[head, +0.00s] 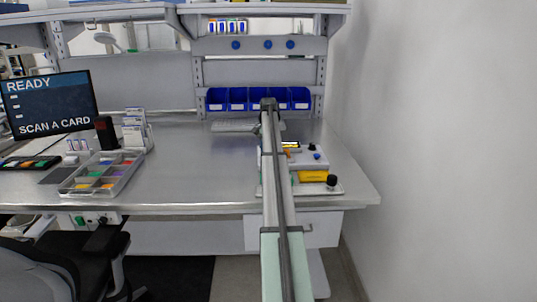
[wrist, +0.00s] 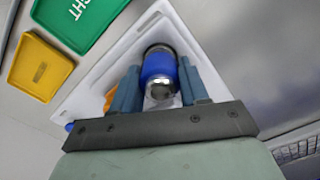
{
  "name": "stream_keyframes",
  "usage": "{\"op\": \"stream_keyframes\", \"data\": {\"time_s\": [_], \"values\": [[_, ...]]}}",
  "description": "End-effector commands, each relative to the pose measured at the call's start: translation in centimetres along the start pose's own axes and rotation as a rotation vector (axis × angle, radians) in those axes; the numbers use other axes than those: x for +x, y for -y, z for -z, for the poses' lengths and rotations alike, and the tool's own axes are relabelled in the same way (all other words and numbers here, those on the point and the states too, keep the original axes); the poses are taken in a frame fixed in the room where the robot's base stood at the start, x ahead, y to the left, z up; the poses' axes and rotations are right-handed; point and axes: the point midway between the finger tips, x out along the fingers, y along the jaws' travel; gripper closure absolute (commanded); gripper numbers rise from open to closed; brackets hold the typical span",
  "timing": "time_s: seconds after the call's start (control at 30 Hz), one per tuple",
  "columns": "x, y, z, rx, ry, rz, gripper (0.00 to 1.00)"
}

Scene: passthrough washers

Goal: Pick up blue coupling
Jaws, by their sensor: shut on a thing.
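In the wrist view the blue coupling (wrist: 158,68) is a short blue cylinder with a shiny metal end towards me and a dark ring at its far end. My gripper (wrist: 159,75) has one grey-blue finger on each side of it and is shut on it. The coupling is over or on a white board (wrist: 103,78); I cannot tell whether it touches the board. In the head view my arm reaches over the right part of the bench and hides the coupling and the fingers.
The wrist view shows a green plate (wrist: 80,18) and a yellow plate (wrist: 40,68) on the left. In the head view a white fixture (head: 312,158) with black knobs stands right of my arm. Blue bins (head: 238,98) line the back. A compartment tray (head: 102,172) sits left; the middle bench is clear.

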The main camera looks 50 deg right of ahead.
Motion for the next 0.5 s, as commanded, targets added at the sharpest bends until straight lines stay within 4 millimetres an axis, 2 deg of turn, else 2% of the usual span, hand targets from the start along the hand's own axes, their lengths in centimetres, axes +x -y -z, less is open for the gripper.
{"op": "stream_keyframes", "data": {"time_s": [0.33, 0.5], "values": [[-0.2, 0.0, 0.0, 0.000, 0.000, 0.000, 0.91], [-1.5, 0.0, 0.1, 0.000, -0.002, 0.001, 0.91]]}}
